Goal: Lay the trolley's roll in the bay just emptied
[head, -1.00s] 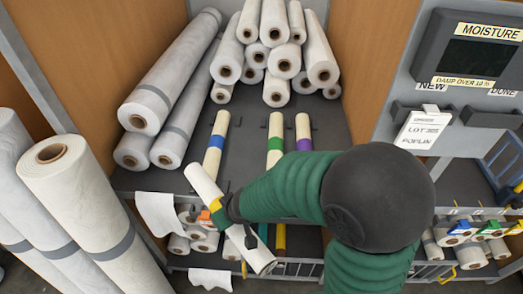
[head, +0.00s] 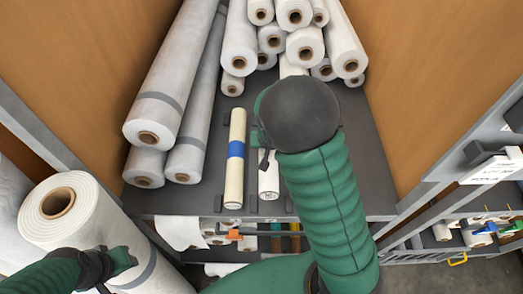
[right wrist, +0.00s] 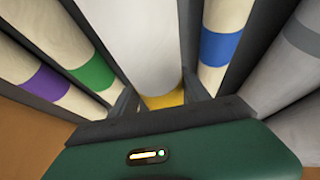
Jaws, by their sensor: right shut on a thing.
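A plain white roll (head: 268,182) lies on the dark shelf deck in the head view, just right of a cream roll with a blue band (head: 236,150). My right arm covers much of it. In the right wrist view the white roll (right wrist: 142,40) runs between the blue-banded roll (right wrist: 217,47) and a green-banded roll (right wrist: 93,72). A yellow patch (right wrist: 165,99) shows at its near end. My right gripper (right wrist: 160,98) is shut on the white roll; in the head view its jaws are mostly hidden. My left gripper (head: 122,260) is low at the left; its jaw opening is unclear.
Large white rolls (head: 165,110) lie along the left of the deck, and a pile of rolls (head: 290,45) fills the back. A big upright roll (head: 62,215) stands by my left arm. A purple-banded roll (right wrist: 45,85) lies beyond the green one. Wooden walls (head: 425,90) bound both sides.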

